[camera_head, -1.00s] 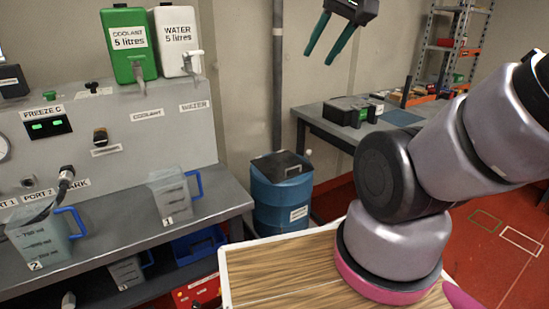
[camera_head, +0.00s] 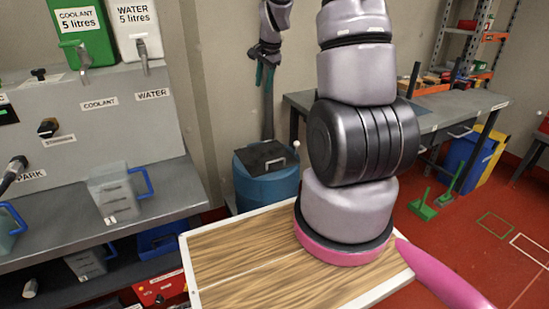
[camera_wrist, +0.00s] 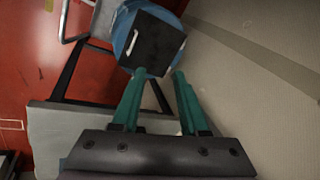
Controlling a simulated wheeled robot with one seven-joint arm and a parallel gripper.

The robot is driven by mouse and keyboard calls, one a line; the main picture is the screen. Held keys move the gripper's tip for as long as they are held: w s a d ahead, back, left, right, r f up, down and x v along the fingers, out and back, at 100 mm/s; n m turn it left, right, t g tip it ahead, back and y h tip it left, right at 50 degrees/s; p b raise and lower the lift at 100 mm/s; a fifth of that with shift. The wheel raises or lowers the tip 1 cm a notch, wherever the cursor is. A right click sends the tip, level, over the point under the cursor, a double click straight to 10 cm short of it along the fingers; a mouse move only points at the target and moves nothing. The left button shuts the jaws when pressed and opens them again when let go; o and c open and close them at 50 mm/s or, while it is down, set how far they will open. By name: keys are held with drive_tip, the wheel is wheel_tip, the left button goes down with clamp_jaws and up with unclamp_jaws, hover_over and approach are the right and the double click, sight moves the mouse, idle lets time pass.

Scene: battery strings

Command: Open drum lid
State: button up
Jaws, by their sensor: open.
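The blue drum (camera_head: 268,190) stands on the floor between the left bench and the back table. Its dark square lid (camera_head: 258,157) lies shut on top, with a light handle at its right edge. In the wrist view the drum (camera_wrist: 119,37) and lid (camera_wrist: 158,42) are at the top centre, with the light handle (camera_wrist: 131,42) on the lid's left part. My gripper (camera_head: 265,75) is above the drum, pointing down, apart from the lid. In the wrist view its green fingers (camera_wrist: 157,72) are spread with nothing between them. The lower front of the drum is hidden by my wooden-topped base.
The left bench (camera_head: 150,212) holds a jug (camera_head: 112,195) with a blue handle. Coolant (camera_head: 84,35) and water (camera_head: 134,30) containers stand above it. Red floor is open at the right.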

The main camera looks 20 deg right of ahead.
drive_tip(key=w+d+f+m+g, duration=0.1)
drive_tip(key=w+d+f+m, duration=0.15)
drive_tip(key=f, duration=0.85)
drive_tip(key=m, duration=0.2)
approach(275, 161)
drive_tip(key=shift+g, duration=0.4)
drive_tip(key=w+f, duration=0.1)
drive_tip(key=f, duration=0.3)
drive_tip(key=w+f, duration=0.1)
drive_tip(key=f, duration=0.2)
drive_tip(key=shift+w+a, duration=0.2)
drive_tip(key=shift+w, duration=0.1)
clamp_jaws()
